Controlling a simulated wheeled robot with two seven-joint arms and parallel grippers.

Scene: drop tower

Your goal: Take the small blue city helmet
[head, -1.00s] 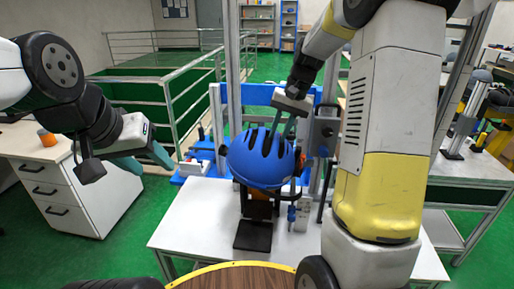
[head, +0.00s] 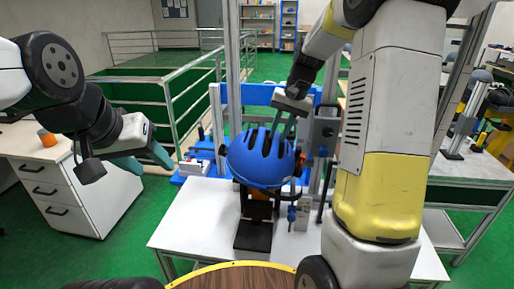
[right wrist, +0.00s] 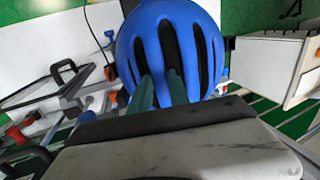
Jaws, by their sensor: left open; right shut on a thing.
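The blue helmet (head: 258,160) with dark vent slots sits over a black stand (head: 254,234) on the white table, in front of the metal frame. My right gripper (head: 280,130) reaches down from above with its green fingers at the helmet's top vents, shut on the shell. The right wrist view shows the helmet (right wrist: 172,50) with both fingers (right wrist: 158,90) at its vents. Whether the helmet still touches the stand is hidden. My left gripper (head: 146,160) is open and empty, off to the left of the table.
The white table (head: 190,222) has bare room left of the stand. Metal uprights (head: 233,70) and a blue crossbar (head: 250,94) stand just behind the helmet. A drawer cabinet (head: 70,195) is at left. A round wooden top (head: 235,278) with a yellow rim is in front.

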